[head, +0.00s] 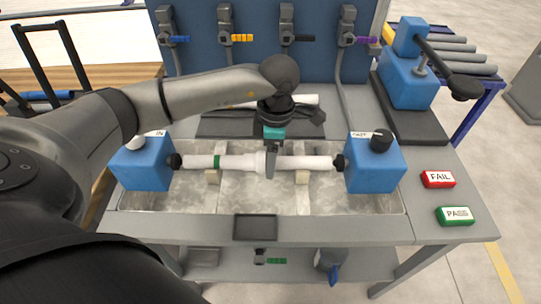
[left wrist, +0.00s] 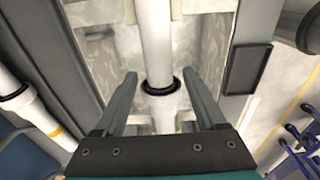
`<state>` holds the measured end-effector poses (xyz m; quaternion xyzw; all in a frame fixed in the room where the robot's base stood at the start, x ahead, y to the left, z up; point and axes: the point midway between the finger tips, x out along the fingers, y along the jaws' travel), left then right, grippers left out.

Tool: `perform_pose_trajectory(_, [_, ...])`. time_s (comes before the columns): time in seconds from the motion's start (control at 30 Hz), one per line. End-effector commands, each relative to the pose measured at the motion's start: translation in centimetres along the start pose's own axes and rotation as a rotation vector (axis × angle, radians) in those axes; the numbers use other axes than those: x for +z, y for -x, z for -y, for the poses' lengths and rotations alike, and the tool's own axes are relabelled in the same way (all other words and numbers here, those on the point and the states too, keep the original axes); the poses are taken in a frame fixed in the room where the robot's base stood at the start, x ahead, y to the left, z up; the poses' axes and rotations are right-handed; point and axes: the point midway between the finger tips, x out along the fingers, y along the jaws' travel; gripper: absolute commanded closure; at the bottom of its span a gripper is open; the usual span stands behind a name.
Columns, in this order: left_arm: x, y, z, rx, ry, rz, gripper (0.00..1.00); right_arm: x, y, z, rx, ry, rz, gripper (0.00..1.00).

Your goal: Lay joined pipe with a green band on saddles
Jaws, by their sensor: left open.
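The joined white pipe with a green band (head: 195,162) lies level across two tan saddles, the left one (head: 213,177) and the right one (head: 302,177), in a metal trough. Its ends meet black fittings on two blue blocks. My left gripper (head: 270,165) is over the pipe's middle joint, its fingers pointing down. In the left wrist view the open fingers (left wrist: 158,78) stand on either side of the pipe (left wrist: 154,35), with a gap on each side. A black ring on the pipe shows between them. My right gripper is not in view.
The left blue block (head: 145,168) and right blue block (head: 374,170) flank the trough (head: 255,203). Another white pipe (head: 307,99) lies behind it; an orange-banded pipe (left wrist: 35,110) shows in the wrist view. Red FAIL (head: 438,179) and green PASS (head: 455,215) buttons are at right.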

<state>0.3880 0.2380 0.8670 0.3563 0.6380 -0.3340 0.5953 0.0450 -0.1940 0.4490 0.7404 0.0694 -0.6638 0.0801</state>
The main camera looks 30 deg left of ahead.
Motion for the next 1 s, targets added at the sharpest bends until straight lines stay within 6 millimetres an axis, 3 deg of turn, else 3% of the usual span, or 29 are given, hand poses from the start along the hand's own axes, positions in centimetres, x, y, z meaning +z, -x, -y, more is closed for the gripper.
perform_pose_trajectory(0.27, [0.0,0.7,0.0,0.001,0.000,0.001,0.27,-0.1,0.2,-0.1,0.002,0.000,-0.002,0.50])
perform_pose_trajectory(0.7, [0.0,10.7,-0.1,0.005,-0.001,0.003,0.27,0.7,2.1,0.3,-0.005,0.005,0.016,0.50])
perform_pose_trajectory(1.0, [0.0,14.8,0.0,0.002,0.000,0.001,0.27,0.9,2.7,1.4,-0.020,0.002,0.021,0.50])
